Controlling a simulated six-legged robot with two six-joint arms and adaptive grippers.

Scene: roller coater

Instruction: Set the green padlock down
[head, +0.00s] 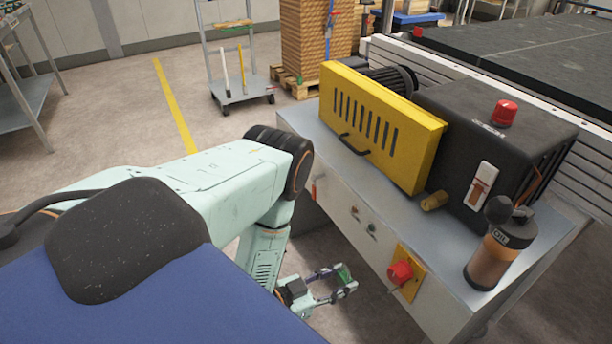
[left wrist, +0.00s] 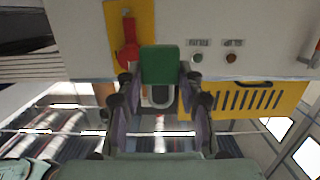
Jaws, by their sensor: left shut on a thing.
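The green padlock (left wrist: 159,65) is between the fingers of my left gripper (left wrist: 160,85), its metal shackle pointing down in the left wrist view. In the head view, my left gripper (head: 333,285) is in front of the machine's front panel, low and left of the red switch, with a bit of the green padlock (head: 344,273) showing between its fingers. The gripper is shut on the padlock. The red switch (head: 400,273) sits on a yellow plate on the panel; it also shows in the left wrist view (left wrist: 128,52). My right gripper is not in view.
The machine's metal top (head: 450,236) carries a yellow guard (head: 380,128), a black housing (head: 490,140), a brown bottle (head: 495,255) and a small brass-coloured cylinder (head: 434,201). Bare metal shows along the front edge. A trolley (head: 240,90) stands behind on open floor.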

